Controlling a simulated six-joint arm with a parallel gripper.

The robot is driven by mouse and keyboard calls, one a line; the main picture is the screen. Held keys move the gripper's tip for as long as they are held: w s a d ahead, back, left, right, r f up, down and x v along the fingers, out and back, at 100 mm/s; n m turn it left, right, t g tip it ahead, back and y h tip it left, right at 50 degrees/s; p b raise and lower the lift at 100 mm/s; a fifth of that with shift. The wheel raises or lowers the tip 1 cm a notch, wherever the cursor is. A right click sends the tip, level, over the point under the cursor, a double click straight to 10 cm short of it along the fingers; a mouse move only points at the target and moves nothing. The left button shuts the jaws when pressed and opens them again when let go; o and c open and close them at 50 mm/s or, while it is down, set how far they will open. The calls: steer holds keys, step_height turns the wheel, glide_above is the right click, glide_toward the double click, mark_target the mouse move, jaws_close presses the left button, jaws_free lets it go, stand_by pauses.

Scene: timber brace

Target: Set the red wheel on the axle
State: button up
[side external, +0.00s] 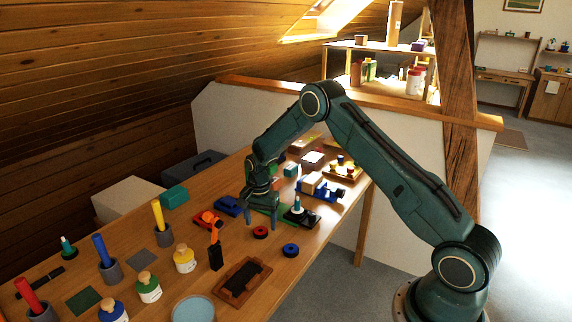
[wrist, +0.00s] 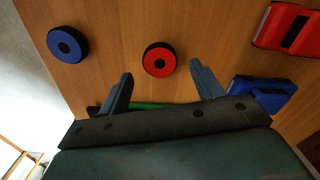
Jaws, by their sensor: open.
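The red wheel (side external: 260,232), a flat red disc with a black rim and a centre hole, lies on the wooden table. In the wrist view the red wheel (wrist: 159,59) shows between the fingertips of my gripper (wrist: 160,72). My gripper (side external: 261,219) is open and points down just above the wheel, with nothing held. My gripper partly hides a green piece (wrist: 152,105) in the wrist view.
A blue wheel (side external: 290,250) lies to the right of the red one. A small orange and black device (side external: 214,240), a brown tray (side external: 244,281) and several jars stand towards the front left.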

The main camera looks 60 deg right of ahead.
steer(key=shift+f, duration=1.3)
steer(key=c, duration=1.1)
steer(key=shift+o, duration=0.2)
steer(key=shift+r, duration=0.15)
step_height(320, 180, up, 28)
